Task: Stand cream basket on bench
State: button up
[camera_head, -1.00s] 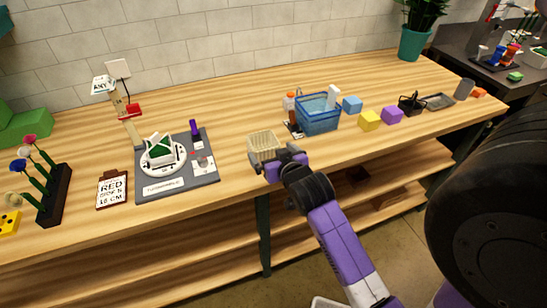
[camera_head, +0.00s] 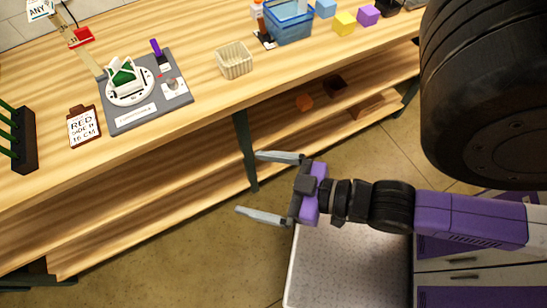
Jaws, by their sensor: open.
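The cream basket (camera_head: 234,61) stands upright on the wooden bench (camera_head: 205,100), near its front edge and right of the grey board. It looks empty. My gripper (camera_head: 258,186) is open, with its two fingers apart and nothing between them. It is in front of the bench, below and to the right of the basket in the picture, and clear of both.
A grey board (camera_head: 145,88) with a white dish lies left of the basket, and a clipboard sign (camera_head: 84,127) beside it. A blue basket (camera_head: 290,22) and coloured blocks (camera_head: 344,23) are to the right. A lower shelf (camera_head: 150,215) runs under the bench.

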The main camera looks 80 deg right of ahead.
jog(key=shift+n+y, duration=0.5)
jog(key=shift+y, duration=0.3)
jog(key=s+a+r, duration=0.2)
jog(key=s, duration=0.1)
jog(key=shift+s+a+r, duration=0.15)
jog(key=shift+a+r, duration=0.15)
jog(key=shift+r, duration=0.05)
jog(key=shift+f+b, duration=0.3)
